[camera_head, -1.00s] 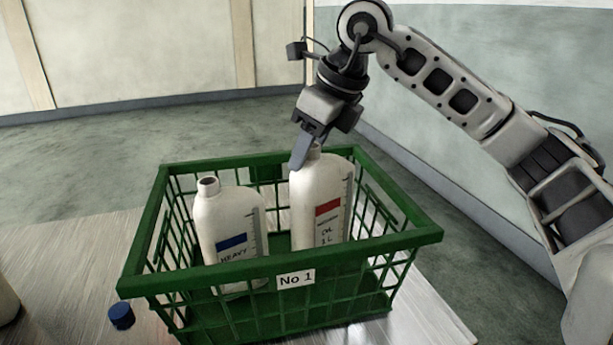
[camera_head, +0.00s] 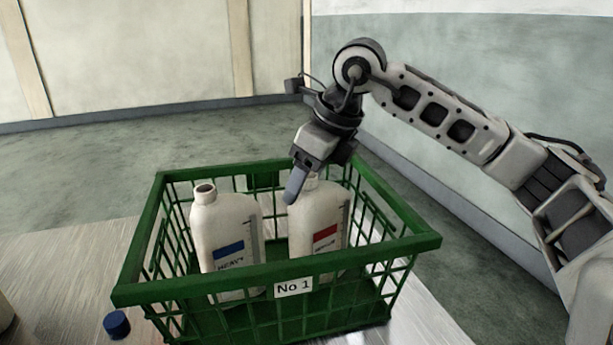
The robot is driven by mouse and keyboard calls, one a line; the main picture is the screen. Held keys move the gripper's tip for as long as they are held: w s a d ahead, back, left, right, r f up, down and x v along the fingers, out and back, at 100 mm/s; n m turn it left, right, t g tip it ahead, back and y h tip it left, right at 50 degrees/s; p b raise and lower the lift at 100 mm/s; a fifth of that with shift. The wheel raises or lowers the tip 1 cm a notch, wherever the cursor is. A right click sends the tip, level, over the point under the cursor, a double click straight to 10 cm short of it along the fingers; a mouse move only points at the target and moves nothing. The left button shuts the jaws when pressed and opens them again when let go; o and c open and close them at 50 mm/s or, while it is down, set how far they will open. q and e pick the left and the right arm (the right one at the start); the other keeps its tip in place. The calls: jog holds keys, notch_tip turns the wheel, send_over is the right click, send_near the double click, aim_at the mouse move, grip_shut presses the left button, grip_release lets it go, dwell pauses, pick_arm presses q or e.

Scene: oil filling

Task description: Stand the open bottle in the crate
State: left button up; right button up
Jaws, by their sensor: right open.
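A green crate (camera_head: 395,245) tagged "No 1" holds two white bottles. The red-labelled bottle (camera_head: 315,213) stands in its right part, close to upright; its mouth is mostly hidden by my right gripper. The blue-labelled bottle (camera_head: 226,225) stands to its left with an uncapped mouth. My right gripper (camera_head: 297,184) is open, with its jaws at the neck of the red-labelled bottle. The bottles' bases show only partly through the crate's bars. My left gripper is out of view.
A blue cap (camera_head: 117,324) lies on the table (camera_head: 60,270) at the crate's front left corner. Part of a pale object (camera_head: 5,312) shows at the left edge. The table left of the crate is mostly clear.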

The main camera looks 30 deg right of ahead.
jog(key=shift+s+r, duration=0.1)
jog(key=shift+r, duration=0.4)
jog(key=p+v, duration=0.1)
jog(key=v, duration=1)
jog(key=shift+s+d+r, duration=0.1)
jog(key=shift+s, duration=0.05)
